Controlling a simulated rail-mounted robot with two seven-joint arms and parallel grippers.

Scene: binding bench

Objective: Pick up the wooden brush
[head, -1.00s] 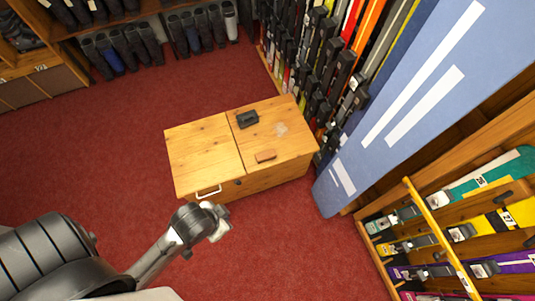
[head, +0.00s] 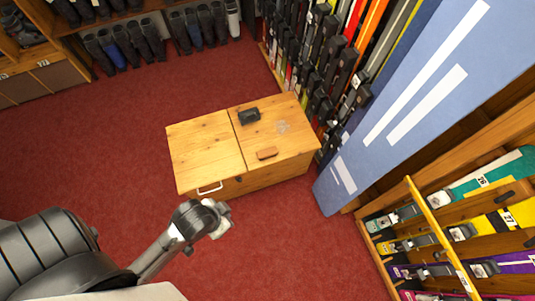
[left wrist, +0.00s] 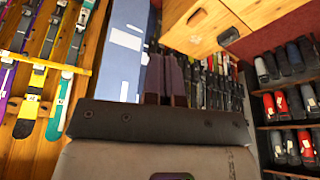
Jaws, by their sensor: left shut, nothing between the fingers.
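The wooden brush (head: 267,153) is a small brown block lying on the right half of the wooden bench top (head: 205,150), near its front edge. My left gripper (head: 222,219) is in front of the bench, below and left of the brush in the head view, and apart from it. In the left wrist view my left gripper (left wrist: 166,78) has its two fingers together, with nothing held. Part of the bench top (left wrist: 255,12) shows at the upper right there. My right gripper is not in view.
A black block (head: 249,117) lies behind the brush on the bench. A blue panel (head: 410,95) leans at the right, beside upright skis (head: 325,85). A ski rack (head: 440,240) stands at the lower right. Red carpet (head: 285,240) is clear in front of the bench.

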